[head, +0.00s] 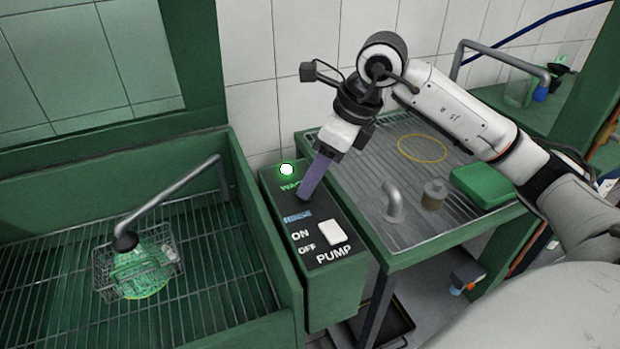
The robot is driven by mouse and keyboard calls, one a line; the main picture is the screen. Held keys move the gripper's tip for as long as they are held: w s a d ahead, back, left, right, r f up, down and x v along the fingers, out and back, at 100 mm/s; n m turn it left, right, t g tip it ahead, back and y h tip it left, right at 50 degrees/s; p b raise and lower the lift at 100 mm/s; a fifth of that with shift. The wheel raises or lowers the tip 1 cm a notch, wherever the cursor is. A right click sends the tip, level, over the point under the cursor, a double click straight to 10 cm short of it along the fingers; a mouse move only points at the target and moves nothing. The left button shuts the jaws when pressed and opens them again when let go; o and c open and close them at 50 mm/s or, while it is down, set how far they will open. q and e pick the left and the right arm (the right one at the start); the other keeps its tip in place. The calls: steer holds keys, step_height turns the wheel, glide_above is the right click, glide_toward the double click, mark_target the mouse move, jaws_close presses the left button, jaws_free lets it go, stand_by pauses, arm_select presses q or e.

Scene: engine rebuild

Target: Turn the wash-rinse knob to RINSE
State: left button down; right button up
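The control box (340,282) stands between the wash basin and the drain table. Its black top carries a green-lit lamp (287,169) beside a partly covered green WASH label (289,187), and a blue RINSE label (297,217) below. My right gripper (304,197) reaches down onto the panel between these two labels, its purple-grey fingers at the panel surface. The wash-rinse knob cannot be made out; the fingers cover that spot. I cannot tell whether the fingers are open or shut on it. My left gripper is not in view.
A white pump switch (331,232) sits close below the gripper. At left, a wire basket (108,284) stands under a spout (172,199) in the green basin. The drain table (420,254) at right holds a green block (483,185) and a small metal cylinder (433,195).

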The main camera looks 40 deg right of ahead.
steer(key=shift+x, duration=1.45)
steer(key=c, duration=1)
